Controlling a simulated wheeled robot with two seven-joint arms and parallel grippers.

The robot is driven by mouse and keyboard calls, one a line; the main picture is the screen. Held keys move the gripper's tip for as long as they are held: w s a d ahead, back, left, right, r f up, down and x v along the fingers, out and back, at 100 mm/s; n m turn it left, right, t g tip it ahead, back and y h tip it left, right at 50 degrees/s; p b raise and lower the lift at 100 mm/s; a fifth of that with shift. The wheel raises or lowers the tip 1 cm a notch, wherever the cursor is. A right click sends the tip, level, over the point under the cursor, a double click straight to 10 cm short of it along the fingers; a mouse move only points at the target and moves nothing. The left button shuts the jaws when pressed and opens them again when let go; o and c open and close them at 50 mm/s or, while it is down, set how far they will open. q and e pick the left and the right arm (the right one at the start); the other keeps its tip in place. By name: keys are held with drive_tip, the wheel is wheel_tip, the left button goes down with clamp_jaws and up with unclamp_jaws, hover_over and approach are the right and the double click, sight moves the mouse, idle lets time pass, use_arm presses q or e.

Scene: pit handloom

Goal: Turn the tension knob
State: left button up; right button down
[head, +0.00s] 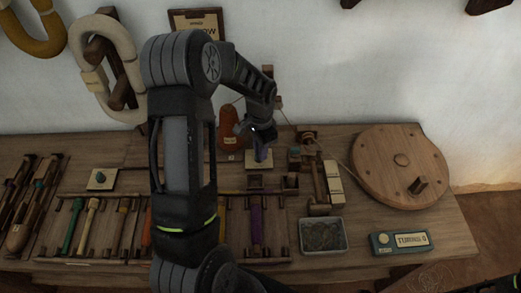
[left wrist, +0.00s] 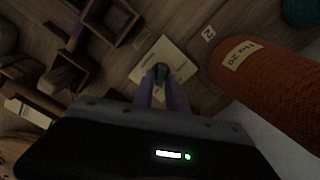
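The tension knob (left wrist: 162,70) is a small dark teal knob on a pale square plate (left wrist: 178,52) in the left wrist view. In the head view that plate (head: 257,165) lies on the bench right of the orange cone, and my gripper mostly covers the knob. My left gripper (head: 262,153) reaches down from above over the plate. In the left wrist view its two fingers (left wrist: 161,80) stand a narrow gap apart, one on each side of the knob, and look shut on it. My right gripper does not show.
An orange thread cone (left wrist: 275,85) stands close beside the plate; it shows behind my arm (head: 230,128). Small wooden boxes (head: 291,181) lie to the right, with a metal tray (head: 323,236) and a round wooden disc (head: 400,165).

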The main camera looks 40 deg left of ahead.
use_arm(q)
drive_tip(key=shift+o, duration=1.3)
drive_tip(key=shift+r, duration=3.9)
